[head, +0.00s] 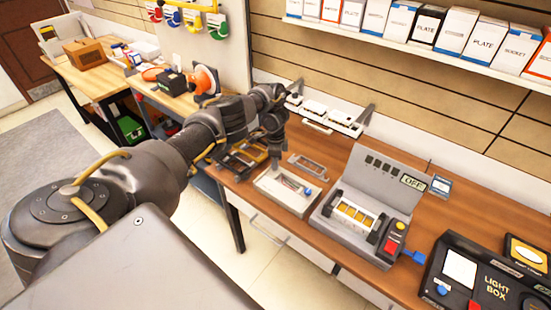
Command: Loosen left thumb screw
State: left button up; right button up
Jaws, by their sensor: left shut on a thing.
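My left arm reaches in from the left, and its gripper (276,168) points down at the back left edge of a small pale box (268,188). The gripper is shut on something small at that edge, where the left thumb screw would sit. The fingers hide the screw, so its shape and how far it is turned do not show. A blue knob (308,191), which looks like the other thumb screw, stands at the box's right end, apart from the gripper. My right gripper is out of view.
A loose frame (308,166) lies behind the box. A dark tray (240,158) is to the left. A grey test device (355,215) with an OFF sign and a black light box (480,280) stand to the right. A white rail (330,117) lines the wall.

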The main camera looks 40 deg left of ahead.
pick_arm(q)
jog(key=n+p, duration=0.2)
jog(key=n, duration=0.3)
jog(key=shift+r+n, duration=0.15)
jog(key=shift+n, duration=0.15)
jog(key=shift+n+p, duration=0.9)
jog(key=shift+n, duration=0.7)
jog(key=o, duration=1)
